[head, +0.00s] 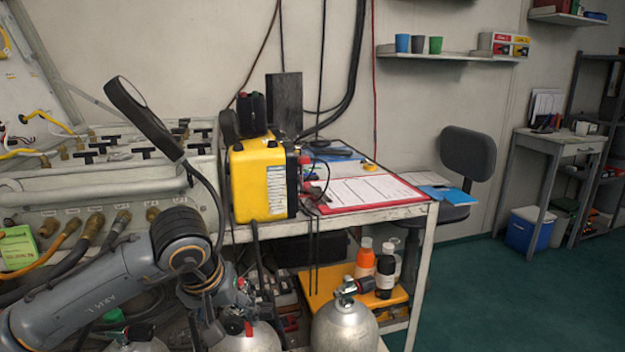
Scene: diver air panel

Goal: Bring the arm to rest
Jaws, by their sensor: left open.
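My left arm (105,285) comes in from the lower left and bends at a dark joint in front of the air panel. My left gripper (212,330) hangs down from it, low in front of the bench, near the tops of the silver cylinders. Its jaws are open and I see nothing held in them; the fingertips are small and hard to make out against the clutter. My right gripper is not in view.
The air panel (110,190) with valves and hoses is close behind my arm. A gooseneck lamp (145,118) rises beside it. A yellow case (258,180) and red clipboard (365,192) sit on the bench. A silver cylinder (345,325) stands right of my gripper. Open floor (500,310) lies right.

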